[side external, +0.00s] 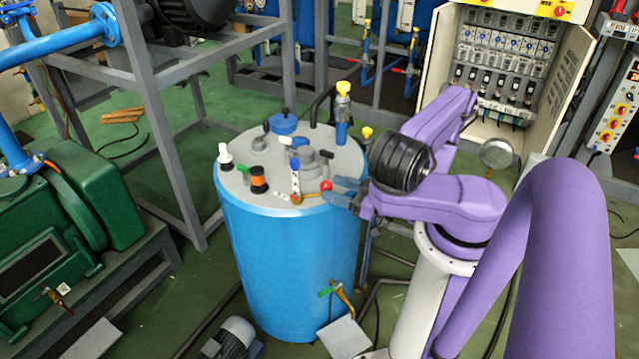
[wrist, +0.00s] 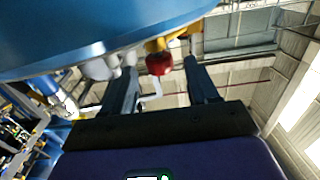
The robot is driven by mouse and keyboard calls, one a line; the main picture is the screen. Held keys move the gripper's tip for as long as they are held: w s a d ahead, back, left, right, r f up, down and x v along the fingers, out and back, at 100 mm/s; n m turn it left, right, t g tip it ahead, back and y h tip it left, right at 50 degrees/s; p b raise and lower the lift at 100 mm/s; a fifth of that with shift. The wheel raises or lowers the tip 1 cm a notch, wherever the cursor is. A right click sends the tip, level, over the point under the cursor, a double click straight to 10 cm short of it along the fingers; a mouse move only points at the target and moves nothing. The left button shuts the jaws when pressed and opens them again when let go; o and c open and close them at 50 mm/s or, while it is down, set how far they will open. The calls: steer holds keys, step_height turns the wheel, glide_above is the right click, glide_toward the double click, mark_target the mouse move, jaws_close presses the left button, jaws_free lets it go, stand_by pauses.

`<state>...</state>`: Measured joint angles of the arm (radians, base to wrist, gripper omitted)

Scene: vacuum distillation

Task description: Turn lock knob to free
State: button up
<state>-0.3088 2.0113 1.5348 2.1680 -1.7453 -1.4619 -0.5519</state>
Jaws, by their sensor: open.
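A small red knob (side external: 325,185) is at the right edge of the blue tank's (side external: 285,260) grey lid, by a brass fitting (side external: 308,196). It looks like the lock knob, but no label shows. In the wrist view the red knob (wrist: 159,64) appears between my fingertips, with yellow parts (wrist: 165,43) behind it. My gripper (side external: 335,190) is open at the lid's right edge, its fingertips close to the knob; it also shows in the wrist view (wrist: 160,68). I cannot tell whether either finger touches the knob.
The lid carries a white knob (side external: 225,154), an orange-banded black knob (side external: 259,180), a blue-handled lever (side external: 295,172) and a yellow-topped valve (side external: 343,92). A grey frame (side external: 165,130) stands left of the tank. A round gauge (side external: 497,153) is to the right.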

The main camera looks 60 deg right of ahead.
mark_target(320, 194)
steer(key=shift+w+a, duration=0.2)
steer(key=shift+w, duration=2.55)
steer(key=c, duration=0.9)
